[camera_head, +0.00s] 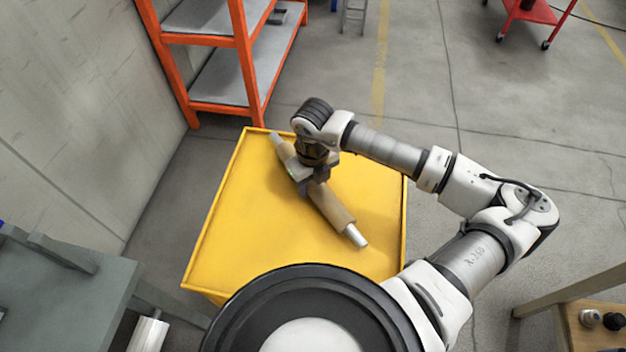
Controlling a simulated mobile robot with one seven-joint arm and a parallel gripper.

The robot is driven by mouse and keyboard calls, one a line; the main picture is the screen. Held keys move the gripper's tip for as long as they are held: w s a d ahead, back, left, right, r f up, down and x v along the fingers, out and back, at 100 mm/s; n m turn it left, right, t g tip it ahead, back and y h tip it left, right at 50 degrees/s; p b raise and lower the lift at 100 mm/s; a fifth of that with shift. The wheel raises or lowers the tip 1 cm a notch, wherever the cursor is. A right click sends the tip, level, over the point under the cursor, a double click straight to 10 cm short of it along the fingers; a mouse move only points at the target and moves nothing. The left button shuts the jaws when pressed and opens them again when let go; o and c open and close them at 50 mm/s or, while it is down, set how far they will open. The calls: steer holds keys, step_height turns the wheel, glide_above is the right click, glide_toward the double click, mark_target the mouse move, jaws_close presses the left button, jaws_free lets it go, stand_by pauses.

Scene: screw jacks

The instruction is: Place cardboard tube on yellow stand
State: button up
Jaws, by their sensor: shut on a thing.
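The cardboard tube (332,208) is brown with pale metallic ends. It lies diagonally over the yellow stand (228,230), from the upper left to the lower right. My gripper (308,184) is shut on the tube near its middle, from above, and hides part of it. The tube is roughly level and within the stand's outline. I cannot tell whether it touches the yellow top or hangs just above it. The stand's near edge is partly hidden by my own body.
An orange shelf rack (243,60) stands behind the stand at the upper left, near a grey wall (80,100). A grey table (65,290) is at the lower left, a wooden table (590,335) at the lower right. A red cart (530,12) is far back. The right floor is clear.

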steer(key=shift+f+b, duration=0.3)
steer(key=o, duration=1.4)
steer(key=shift+r, duration=0.1)
steer(key=shift+r+p, duration=0.25)
steer(key=shift+p, duration=0.15)
step_height(320, 180, up, 12)
steer(key=shift+f+b, duration=0.15)
steer(key=shift+b, duration=0.8)
